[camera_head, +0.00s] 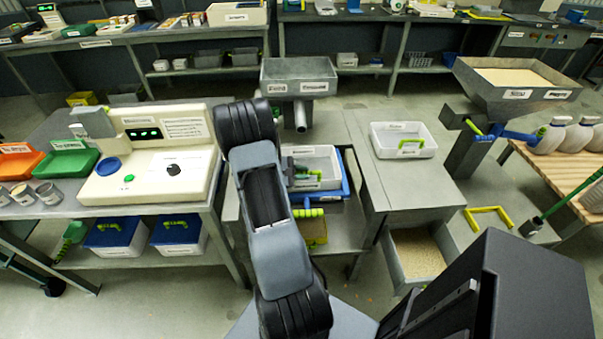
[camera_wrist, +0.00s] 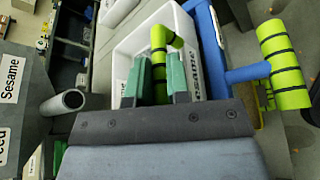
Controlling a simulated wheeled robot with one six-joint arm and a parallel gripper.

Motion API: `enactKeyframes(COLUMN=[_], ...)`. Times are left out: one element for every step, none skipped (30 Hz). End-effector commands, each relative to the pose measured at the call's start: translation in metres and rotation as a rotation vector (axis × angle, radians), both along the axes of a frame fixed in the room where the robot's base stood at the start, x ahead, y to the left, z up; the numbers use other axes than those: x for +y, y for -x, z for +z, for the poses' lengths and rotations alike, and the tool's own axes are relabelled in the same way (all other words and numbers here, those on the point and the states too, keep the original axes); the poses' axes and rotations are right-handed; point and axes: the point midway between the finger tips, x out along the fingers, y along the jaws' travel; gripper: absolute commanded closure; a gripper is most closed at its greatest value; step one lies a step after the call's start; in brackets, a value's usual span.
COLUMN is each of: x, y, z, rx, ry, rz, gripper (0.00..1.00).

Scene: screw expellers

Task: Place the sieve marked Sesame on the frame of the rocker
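The white sieve marked Sesame (camera_wrist: 130,50) is under my gripper (camera_wrist: 160,78) in the wrist view; its label stands beside the right finger. Its lime handle with black bands runs between my two green fingers and fills the gap, so they look closed on it. In the head view the white sieve (camera_head: 325,160) is at or over the blue frame (camera_head: 345,180) of the rocker, partly hidden by my arm. The blue frame (camera_wrist: 207,40) lies along the sieve's right side in the wrist view. Whether the sieve rests on it I cannot tell.
A second white sieve (camera_head: 403,140) with a lime handle stands on the grey table to the right. A metal hopper with a spout (camera_head: 300,80) stands behind the rocker. A cream machine (camera_head: 150,160) is on the left table. A bin of grain (camera_head: 418,252) is at lower right.

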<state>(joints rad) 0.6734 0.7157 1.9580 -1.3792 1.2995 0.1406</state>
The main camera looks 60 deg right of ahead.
Motion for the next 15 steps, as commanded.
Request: enactKeyframes(x=[0.0001, 0.0001, 0.0001, 0.0001, 0.0002, 0.0002, 0.0002, 0.0002, 0.0001, 0.0002, 0.0002, 0.0001, 0.0002, 0.0002, 0.0004], y=[0.0000, 0.0000, 0.0001, 0.0001, 0.0000, 0.0000, 0.0000, 0.0000, 0.0000, 0.0000, 0.0000, 0.0000, 0.0001, 0.0001, -0.0003], z=[-0.0001, -0.0001, 0.0000, 0.0000, 0.0001, 0.0001, 0.0001, 0.0001, 0.0001, 0.0001, 0.0001, 0.0001, 0.0001, 0.0004, 0.0009], rx=[0.000, 0.000, 0.000, 0.000, 0.000, 0.000, 0.000, 0.000, 0.000, 0.000, 0.000, 0.000, 0.000, 0.000, 0.000], ry=[0.000, 0.000, 0.000, 0.000, 0.000, 0.000, 0.000, 0.000, 0.000, 0.000, 0.000, 0.000, 0.000, 0.000, 0.000], rz=[0.000, 0.000, 0.000, 0.000, 0.000, 0.000, 0.000, 0.000, 0.000, 0.000, 0.000, 0.000, 0.000, 0.000, 0.000], gripper=[0.79, 0.76, 0.72, 0.69, 0.66, 0.62, 0.60, 0.58, 0.58, 0.58, 0.58, 0.58, 0.58, 0.58, 0.58])
